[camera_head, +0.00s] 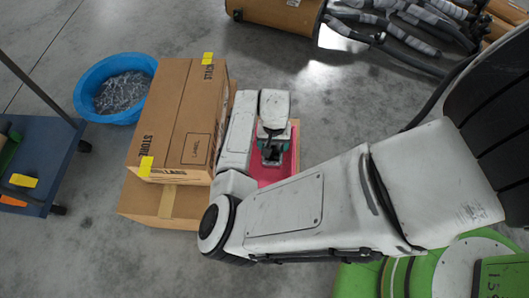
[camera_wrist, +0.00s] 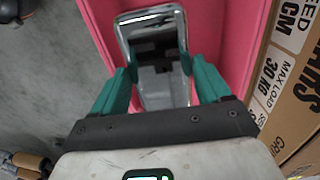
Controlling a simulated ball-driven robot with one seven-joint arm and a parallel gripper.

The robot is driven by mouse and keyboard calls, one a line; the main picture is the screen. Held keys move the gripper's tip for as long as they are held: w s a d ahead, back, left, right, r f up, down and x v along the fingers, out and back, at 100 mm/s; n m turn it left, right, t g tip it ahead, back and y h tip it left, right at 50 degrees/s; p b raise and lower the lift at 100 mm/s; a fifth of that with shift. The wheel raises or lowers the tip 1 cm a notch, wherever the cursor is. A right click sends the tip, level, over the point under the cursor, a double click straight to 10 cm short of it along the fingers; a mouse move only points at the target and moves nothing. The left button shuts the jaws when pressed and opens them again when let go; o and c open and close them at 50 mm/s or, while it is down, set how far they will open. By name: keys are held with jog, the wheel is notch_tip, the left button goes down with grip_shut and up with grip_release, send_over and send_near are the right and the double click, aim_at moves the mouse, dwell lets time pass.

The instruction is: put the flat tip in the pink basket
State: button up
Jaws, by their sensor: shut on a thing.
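The flat tip (camera_wrist: 152,30) is a shiny chrome piece with a wide, flattened mouth. In the wrist view it sits between the teal fingers of my gripper (camera_wrist: 158,80), which is shut on it. The pink basket (camera_wrist: 228,45) shows behind and around the tip in that view. In the head view my gripper (camera_head: 272,148) is over the pink basket (camera_head: 266,174), and my arm hides much of the basket. The tip cannot be made out there. How high the tip is above the basket floor is hard to tell.
A large cardboard box (camera_head: 178,110) stands left of the basket, on another cardboard box (camera_head: 140,200). A blue tub (camera_head: 88,82) with clear contents is farther left. A blue cart (camera_head: 50,165) is at the left edge. Exhaust pipes (camera_head: 405,35) lie at the back right.

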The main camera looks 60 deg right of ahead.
notch_tip(320, 180, down, 10)
jog(key=b, duration=0.4)
jog(key=shift+f, duration=0.2)
jog(key=o, duration=1.3)
